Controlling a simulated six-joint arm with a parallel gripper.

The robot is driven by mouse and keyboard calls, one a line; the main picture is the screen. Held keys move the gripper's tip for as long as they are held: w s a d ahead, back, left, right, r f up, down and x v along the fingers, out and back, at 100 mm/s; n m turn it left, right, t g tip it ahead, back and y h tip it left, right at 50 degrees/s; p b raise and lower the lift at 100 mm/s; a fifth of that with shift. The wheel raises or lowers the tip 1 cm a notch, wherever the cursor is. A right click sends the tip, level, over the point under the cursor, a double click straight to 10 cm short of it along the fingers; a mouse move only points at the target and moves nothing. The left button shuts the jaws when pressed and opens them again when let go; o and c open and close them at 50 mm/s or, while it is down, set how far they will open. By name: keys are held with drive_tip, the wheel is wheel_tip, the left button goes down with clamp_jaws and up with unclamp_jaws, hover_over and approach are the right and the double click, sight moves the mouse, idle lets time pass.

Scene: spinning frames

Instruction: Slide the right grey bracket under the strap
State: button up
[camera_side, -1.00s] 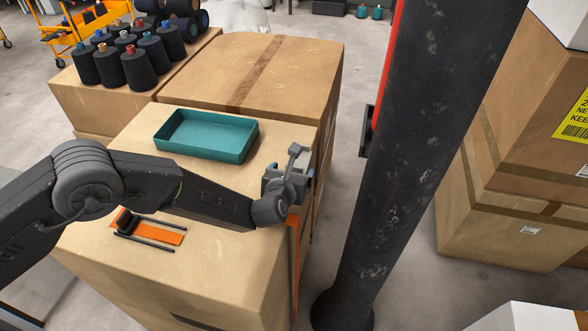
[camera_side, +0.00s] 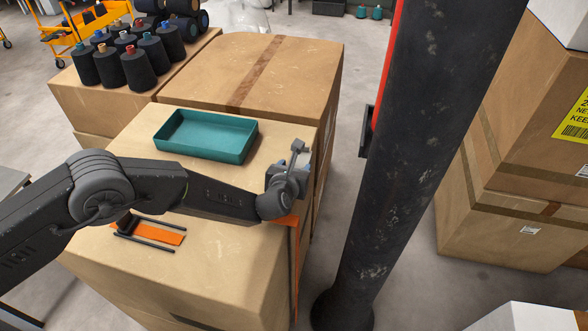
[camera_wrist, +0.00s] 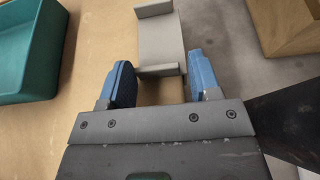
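A light grey bracket (camera_wrist: 160,38) with a raised lip at each end lies near the box's right edge in the wrist view. My gripper (camera_wrist: 160,75) has its two blue fingers spread wide, one on each side of the bracket's near lip. The lip's ends look very close to the fingers; contact is not clear.
A teal tray (camera_side: 205,135) sits on the box top (camera_side: 215,265), left of my gripper. An orange strip with dark rails (camera_side: 155,235) lies at the left, below my arm. A dark column (camera_side: 410,150) stands to the right, across a floor gap.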

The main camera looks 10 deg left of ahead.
sight(271, 246)
drive_tip(key=c, duration=0.4)
drive_tip(key=shift+s, duration=10.1)
drive_tip(key=o, duration=1)
drive_tip(key=shift+o, duration=0.2)
drive_tip(key=v, duration=0.7)
drive_tip(key=shift+s+r, duration=0.15)
drive_tip(key=shift+s, duration=0.05)
